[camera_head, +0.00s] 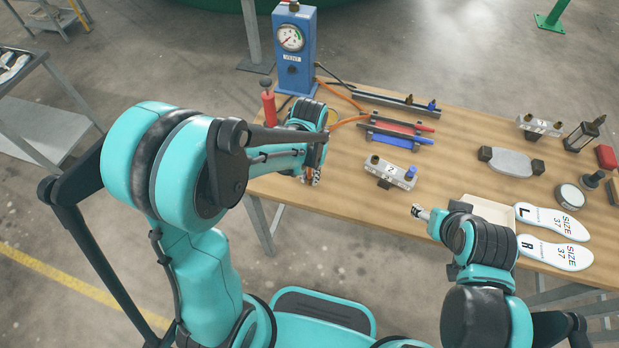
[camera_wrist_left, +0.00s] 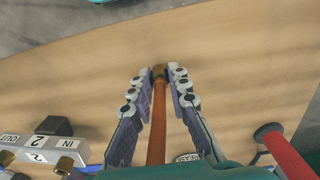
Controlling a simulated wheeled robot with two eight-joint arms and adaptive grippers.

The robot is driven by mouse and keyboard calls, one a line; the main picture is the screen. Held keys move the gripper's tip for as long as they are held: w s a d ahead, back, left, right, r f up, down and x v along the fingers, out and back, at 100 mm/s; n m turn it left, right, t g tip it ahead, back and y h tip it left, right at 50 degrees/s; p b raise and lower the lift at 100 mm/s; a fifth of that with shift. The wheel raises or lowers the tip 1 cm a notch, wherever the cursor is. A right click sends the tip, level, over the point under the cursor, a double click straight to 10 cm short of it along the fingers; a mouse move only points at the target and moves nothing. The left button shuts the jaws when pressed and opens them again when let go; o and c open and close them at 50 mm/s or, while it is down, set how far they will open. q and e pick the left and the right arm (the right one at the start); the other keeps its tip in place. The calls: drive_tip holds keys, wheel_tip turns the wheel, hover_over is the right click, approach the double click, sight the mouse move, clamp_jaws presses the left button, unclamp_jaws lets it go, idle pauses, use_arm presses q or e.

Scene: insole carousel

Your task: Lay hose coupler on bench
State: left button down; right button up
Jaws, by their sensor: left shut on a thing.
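My left gripper (camera_head: 312,176) is low over the near left part of the wooden bench (camera_head: 460,125). In the left wrist view its fingers (camera_wrist_left: 160,85) are shut on the hose coupler (camera_wrist_left: 159,73), a brass end on an orange hose (camera_wrist_left: 157,125). The coupler points away from the wrist over bare wood. I cannot tell whether it touches the bench. In the head view the coupler is mostly hidden by the gripper. My right gripper (camera_head: 418,211) is near the bench's front edge, and its jaw opening is too small to tell.
A manifold block marked 2 (camera_head: 392,173) lies right of my left gripper. A blue gauge post (camera_head: 294,50) and a red-handled tool (camera_head: 268,105) stand behind. Bare wood surrounds the coupler's end.

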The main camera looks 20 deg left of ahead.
use_arm(q)
drive_tip(key=shift+f, duration=0.2)
drive_tip(key=c, duration=1.4)
unclamp_jaws()
drive_tip(key=shift+c, duration=0.2)
